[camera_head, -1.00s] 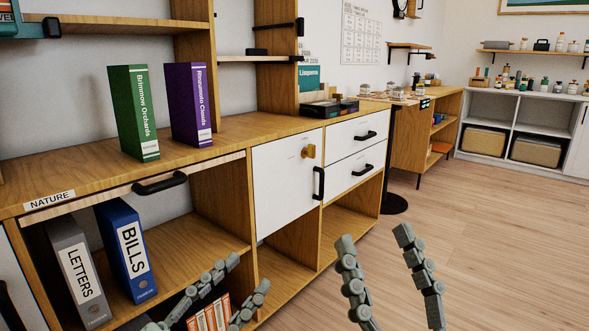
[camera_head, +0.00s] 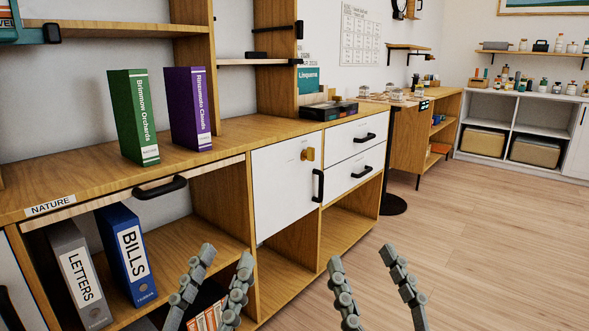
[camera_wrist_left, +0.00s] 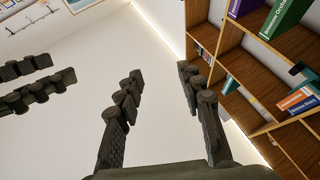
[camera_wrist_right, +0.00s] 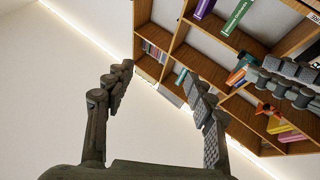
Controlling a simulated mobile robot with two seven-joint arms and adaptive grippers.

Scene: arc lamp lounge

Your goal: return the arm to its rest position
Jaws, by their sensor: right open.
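My left gripper (camera_head: 227,256) stands at the lower middle of the head view, in front of the open lower shelf. Its two fingers are apart with nothing between them, and they also show apart in the left wrist view (camera_wrist_left: 160,74). My right gripper (camera_head: 361,257) is to its right, over the wooden floor in the picture. Its fingers are spread and empty, as in the right wrist view (camera_wrist_right: 156,78). Both grippers point upward in the picture, side by side and apart. The upper arms are out of the head view.
A long wooden cabinet (camera_head: 222,143) runs along the left, with green (camera_head: 133,117) and purple (camera_head: 188,108) binders on top. Grey (camera_head: 78,275) and blue (camera_head: 127,255) binders stand below. The floor (camera_head: 480,245) at the right is clear.

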